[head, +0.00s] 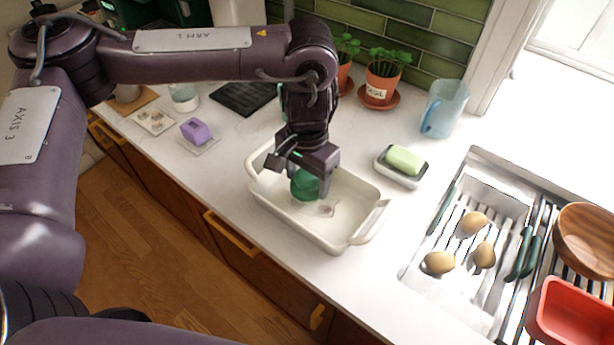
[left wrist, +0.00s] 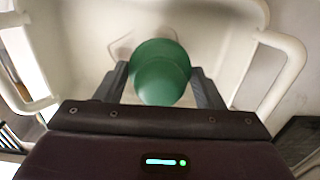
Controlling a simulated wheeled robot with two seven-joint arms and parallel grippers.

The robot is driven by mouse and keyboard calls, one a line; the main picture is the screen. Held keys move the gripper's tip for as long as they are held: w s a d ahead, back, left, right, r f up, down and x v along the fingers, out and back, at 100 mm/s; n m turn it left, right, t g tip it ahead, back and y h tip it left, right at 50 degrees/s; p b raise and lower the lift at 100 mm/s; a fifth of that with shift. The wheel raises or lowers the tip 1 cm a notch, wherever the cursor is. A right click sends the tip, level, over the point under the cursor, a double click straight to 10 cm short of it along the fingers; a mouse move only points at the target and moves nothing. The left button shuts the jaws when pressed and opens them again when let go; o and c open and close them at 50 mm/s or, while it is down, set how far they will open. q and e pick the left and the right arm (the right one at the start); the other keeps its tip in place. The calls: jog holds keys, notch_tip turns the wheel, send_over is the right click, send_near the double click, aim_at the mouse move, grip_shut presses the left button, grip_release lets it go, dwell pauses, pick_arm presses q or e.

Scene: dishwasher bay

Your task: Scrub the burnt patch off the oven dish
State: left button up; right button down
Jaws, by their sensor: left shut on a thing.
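The cream oven dish (head: 285,207) stands on the white counter, with a handle at each end. A small brownish burnt patch (head: 326,208) shows on its floor, right beside the green scrubber. My left gripper (head: 305,172) points down inside the dish and is shut on the round green scrubber (head: 306,186). In the left wrist view the scrubber (left wrist: 161,72) sits between the two fingers, over the dish floor (left wrist: 90,45). A faint outline of the patch shows partly behind it. I cannot tell whether the scrubber touches the floor. My right gripper is not in view.
A green soap bar on a dish (head: 404,162) and a blue jug (head: 444,108) stand right of the oven dish. A purple sponge (head: 196,131) lies to the left. Potted plants (head: 382,82) stand behind.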

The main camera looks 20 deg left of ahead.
aim_at(322, 208)
pick_arm(q)
jog(key=shift+f, duration=0.35)
dwell(0.6)
jog(key=shift+f+b, duration=0.45)
jog(key=shift+f, duration=0.2)
jog(key=shift+s+d+r+p, duration=0.15)
jog(key=shift+s+d+p, duration=0.15)
jog(key=shift+d+p, duration=0.35)
jog(key=shift+s+d+p, duration=0.2)
jog(key=shift+s+d, duration=0.05)
jog(key=shift+d, duration=0.4)
jog(key=shift+s+d+p, duration=0.15)
jog(key=shift+s+d, duration=0.05)
jog(key=shift+d, duration=0.45)
jog(key=shift+p, duration=0.3)
jog(key=shift+w+a+f+p, duration=0.15)
jog(key=shift+w+a, duration=0.1)
jog(key=shift+a, duration=0.55)
jog(key=shift+w+a+f+p, duration=0.15)
jog(key=shift+w+a, duration=0.1)
jog(key=shift+a, duration=0.55)
jog(key=shift+a+f, duration=0.1)
jog(key=shift+a, duration=0.25)
